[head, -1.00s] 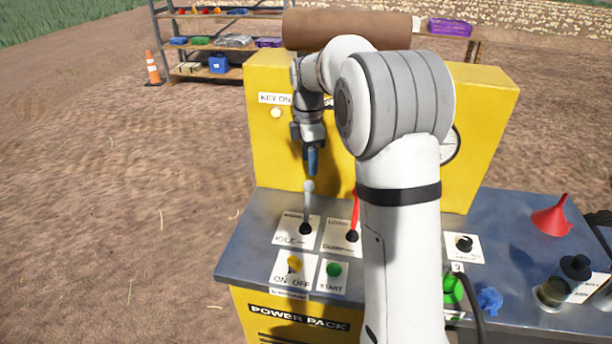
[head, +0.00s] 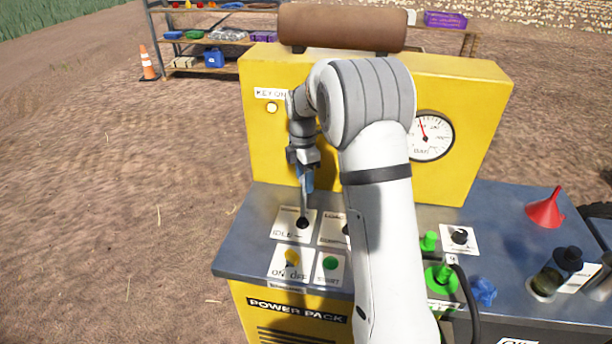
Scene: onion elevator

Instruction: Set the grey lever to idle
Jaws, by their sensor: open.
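The grey lever (head: 304,208) rises from its black base on the left white label plate, marked IDLE, on the power pack's top. It stands about upright. Its knob is hidden by my gripper (head: 304,186), which has blue fingertips and points down at the lever's upper end. My gripper is open, with its fingers around or right in front of the knob; I cannot tell which. The red lever beside it is hidden behind my arm; only part of its label plate shows.
A yellow on/off knob (head: 292,258) and a green start button (head: 330,263) sit just in front. The yellow panel (head: 470,110) with a gauge (head: 431,136) stands behind. Green valves (head: 441,279), a blue knob (head: 484,291) and a red funnel (head: 546,209) lie to the right.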

